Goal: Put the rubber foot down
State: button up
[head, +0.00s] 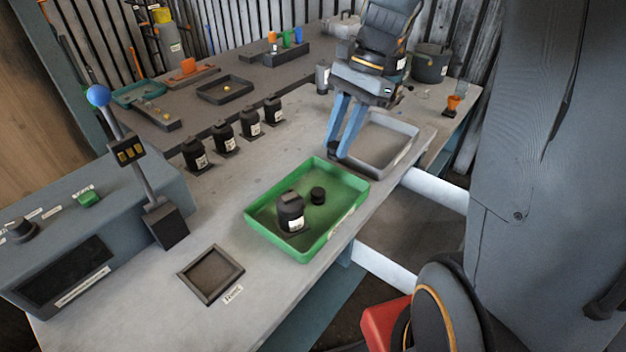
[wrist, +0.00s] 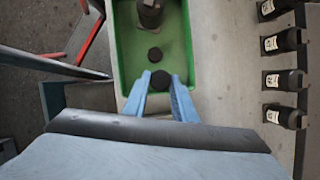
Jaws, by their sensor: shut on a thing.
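My gripper (head: 336,150) is shut on a small black rubber foot (head: 333,148), held between the blue fingertips. The held rubber foot also shows in the wrist view (wrist: 160,80). In the head view the fingertips are near the far edge of the green tray (head: 259,236), beside the grey tray (head: 408,150). A second black rubber foot (head: 318,195) lies in the green tray, next to a black housing (head: 290,208) with a white label. The wrist view shows this second foot (wrist: 155,54) just beyond the held one. The exact height of the held foot is hard to tell.
Several black labelled housings (head: 223,136) stand in a row along the back of the bench. A dark square tray (head: 211,274) lies at the front. A control box with a blue-knobbed lever (head: 98,96) stands at the left.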

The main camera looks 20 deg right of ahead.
notch_tip(320, 180, down, 9)
jog(key=shift+f+p, duration=0.1)
jog(key=shift+p, duration=0.6)
jog(key=shift+f, duration=0.1)
jog(key=o, duration=1)
jog(key=b+v, duration=0.2)
jog(key=v, duration=1)
jog(key=shift+d, duration=0.1)
